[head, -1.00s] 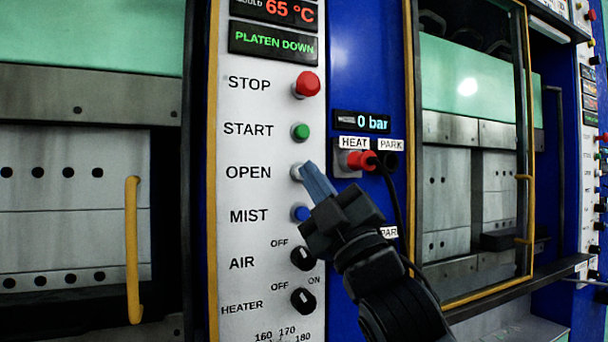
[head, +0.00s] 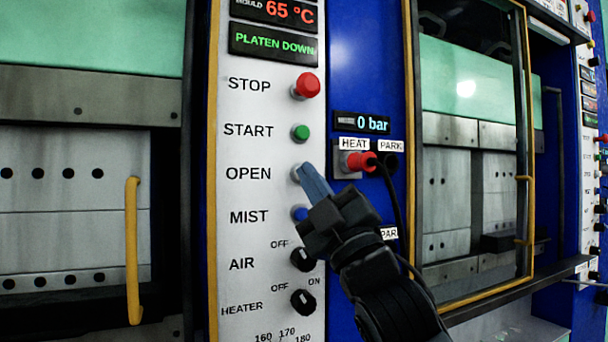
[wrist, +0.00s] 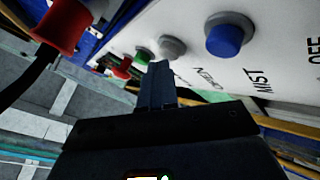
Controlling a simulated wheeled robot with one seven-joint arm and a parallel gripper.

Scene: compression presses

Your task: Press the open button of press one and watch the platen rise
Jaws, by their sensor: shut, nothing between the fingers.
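The panel display (head: 272,42) reads PLATEN DOWN. The press's green upper part and grey mould block (head: 75,170) show at left.
The red STOP button (head: 307,85) is above START. The blue MIST button (head: 299,213) is just below my fingertips, partly hidden. A red plug (head: 360,161) with a black cable sits in the HEAT socket at right. A yellow handle (head: 133,250) stands at left.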

